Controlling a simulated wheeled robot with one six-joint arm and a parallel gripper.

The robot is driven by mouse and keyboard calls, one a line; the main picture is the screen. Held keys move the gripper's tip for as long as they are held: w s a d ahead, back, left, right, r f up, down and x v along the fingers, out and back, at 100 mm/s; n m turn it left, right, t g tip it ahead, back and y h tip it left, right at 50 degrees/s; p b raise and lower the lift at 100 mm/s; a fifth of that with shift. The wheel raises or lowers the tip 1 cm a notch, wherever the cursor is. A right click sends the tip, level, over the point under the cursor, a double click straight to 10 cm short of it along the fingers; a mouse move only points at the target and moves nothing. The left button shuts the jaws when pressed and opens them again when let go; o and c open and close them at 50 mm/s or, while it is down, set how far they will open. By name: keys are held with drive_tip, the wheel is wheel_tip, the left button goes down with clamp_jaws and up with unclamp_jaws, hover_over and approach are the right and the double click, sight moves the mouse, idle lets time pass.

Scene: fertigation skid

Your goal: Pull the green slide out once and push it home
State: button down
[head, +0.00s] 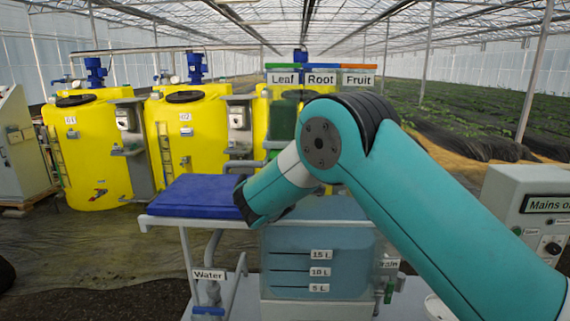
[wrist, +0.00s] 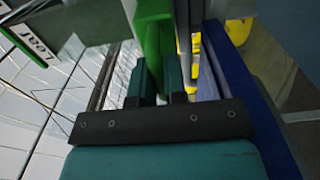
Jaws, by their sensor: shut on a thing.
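The green slide (wrist: 150,38) shows in the wrist view as a bright green upright piece at the top middle, its lower end between my fingers. My gripper (wrist: 157,78) is shut on it, with one teal finger on each side. How far the slide is out cannot be told. In the head view my own arm hides the fingers and the slide. A dark green hopper (head: 283,122) stands under the Leaf sign (head: 282,79), left of my arm. The Leaf sign also shows in the wrist view (wrist: 26,42), to the left.
A tank (head: 318,250) with level marks stands below my arm. A blue lid (head: 195,196) lies to its left, over the Water pipe (head: 209,290). Yellow tanks (head: 88,150) stand behind. A control box (head: 525,215) is at the right.

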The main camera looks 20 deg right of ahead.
drive_tip(key=shift+s+a+f, duration=0.1)
drive_tip(key=shift+s+a, duration=0.05)
drive_tip(key=shift+s, duration=0.2)
drive_tip(key=shift+w, duration=0.1)
drive_tip(key=shift+p+x, duration=0.95)
drive_tip(key=shift+x, duration=2.3)
drive_tip(key=c, duration=1)
unclamp_jaws()
